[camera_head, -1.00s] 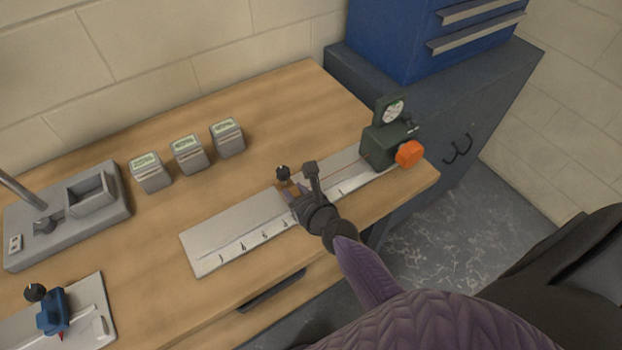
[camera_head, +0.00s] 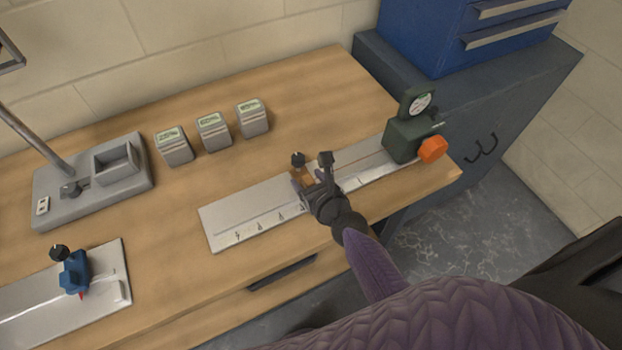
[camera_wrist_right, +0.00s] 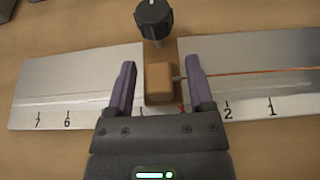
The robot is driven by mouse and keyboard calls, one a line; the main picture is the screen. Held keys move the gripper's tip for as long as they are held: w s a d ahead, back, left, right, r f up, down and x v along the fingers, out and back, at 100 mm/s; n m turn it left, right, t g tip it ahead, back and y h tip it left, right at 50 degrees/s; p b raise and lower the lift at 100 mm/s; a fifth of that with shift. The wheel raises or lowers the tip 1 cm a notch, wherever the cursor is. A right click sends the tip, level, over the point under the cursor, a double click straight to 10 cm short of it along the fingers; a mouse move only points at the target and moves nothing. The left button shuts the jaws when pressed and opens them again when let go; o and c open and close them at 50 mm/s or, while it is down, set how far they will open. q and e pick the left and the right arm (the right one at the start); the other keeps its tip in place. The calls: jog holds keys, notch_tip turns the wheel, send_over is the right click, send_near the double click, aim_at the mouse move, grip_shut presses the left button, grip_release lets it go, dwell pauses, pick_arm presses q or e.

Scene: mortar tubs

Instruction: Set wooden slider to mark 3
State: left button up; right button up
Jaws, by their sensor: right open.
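The wooden slider (camera_wrist_right: 159,78) is a brown block with a black knob (camera_wrist_right: 153,14), on a pale metal scale plate (camera_wrist_right: 65,75). It also shows in the head view (camera_head: 302,177), partly hidden by my gripper. My right gripper (camera_wrist_right: 160,68) is open, with one finger on each side of the slider and visible gaps to it in the wrist view. A bit of red shows at the slider's lower right edge. My left gripper is not in view.
A dark green gauge unit with an orange knob (camera_head: 432,149) stands at the plate's right end. A blue slider (camera_head: 74,272) on another plate is at lower left. Several small grey boxes (camera_head: 213,132) and a grey fixture (camera_head: 130,187) stand behind, with clear table between.

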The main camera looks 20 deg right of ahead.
jog(key=p+v, duration=0.2)
jog(key=v, duration=0.7)
jog(key=shift+s, duration=0.2)
jog(key=shift+s+r, duration=0.15)
jog(key=shift+s, duration=0.05)
